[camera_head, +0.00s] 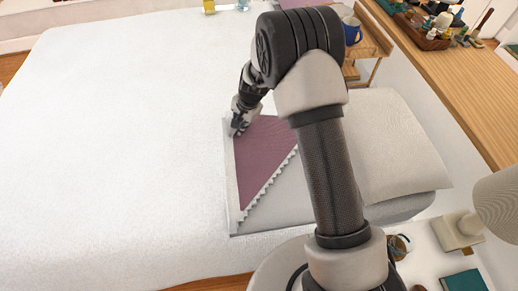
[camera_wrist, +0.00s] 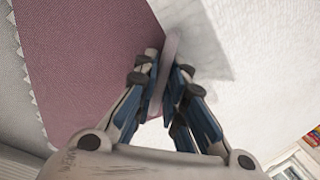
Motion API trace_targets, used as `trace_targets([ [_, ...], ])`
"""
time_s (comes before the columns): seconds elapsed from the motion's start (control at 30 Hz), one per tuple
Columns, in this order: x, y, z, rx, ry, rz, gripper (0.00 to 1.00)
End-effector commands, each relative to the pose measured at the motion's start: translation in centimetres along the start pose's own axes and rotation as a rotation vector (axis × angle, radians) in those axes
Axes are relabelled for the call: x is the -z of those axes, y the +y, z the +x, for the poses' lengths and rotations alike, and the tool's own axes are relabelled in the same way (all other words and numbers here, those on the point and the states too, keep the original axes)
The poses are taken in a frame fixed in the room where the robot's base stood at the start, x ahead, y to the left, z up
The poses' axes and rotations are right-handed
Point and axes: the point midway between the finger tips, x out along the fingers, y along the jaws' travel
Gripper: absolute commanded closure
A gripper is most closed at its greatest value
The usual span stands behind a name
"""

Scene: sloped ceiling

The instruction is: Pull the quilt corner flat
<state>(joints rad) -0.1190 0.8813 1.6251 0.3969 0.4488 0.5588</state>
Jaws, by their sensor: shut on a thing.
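The quilt (camera_head: 120,140) is a wide white cover spread over the bed. Near the pillow a purple triangle (camera_head: 258,165) shows, with a pale border on its left and a scalloped diagonal edge. The purple cloth also fills the upper left of the wrist view (camera_wrist: 85,60). My gripper (camera_head: 238,127) is at the triangle's upper left end. In the wrist view its fingers (camera_wrist: 168,75) are closed on a thin pale strip of the quilt's edge. My arm hides part of the triangle's right side in the head view.
A pale pillow (camera_head: 400,150) lies right of the triangle. A wooden shelf (camera_head: 455,75) with bottles and a basket runs along the right. A blue mug (camera_head: 351,31) stands at the top. The left of the bed is clear.

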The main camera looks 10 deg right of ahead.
Motion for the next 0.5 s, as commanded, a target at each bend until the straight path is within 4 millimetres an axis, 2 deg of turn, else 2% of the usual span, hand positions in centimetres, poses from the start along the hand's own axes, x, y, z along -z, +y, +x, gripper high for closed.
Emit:
trace_targets([
  [0.03,-0.1,0.7,0.2,-0.006,-0.005,0.000,1.00],
  [0.33,0.0,0.9,0.0,-0.004,-0.006,0.000,1.00],
  [0.5,0.2,1.6,-1.2,0.031,-0.003,0.003,1.00],
])
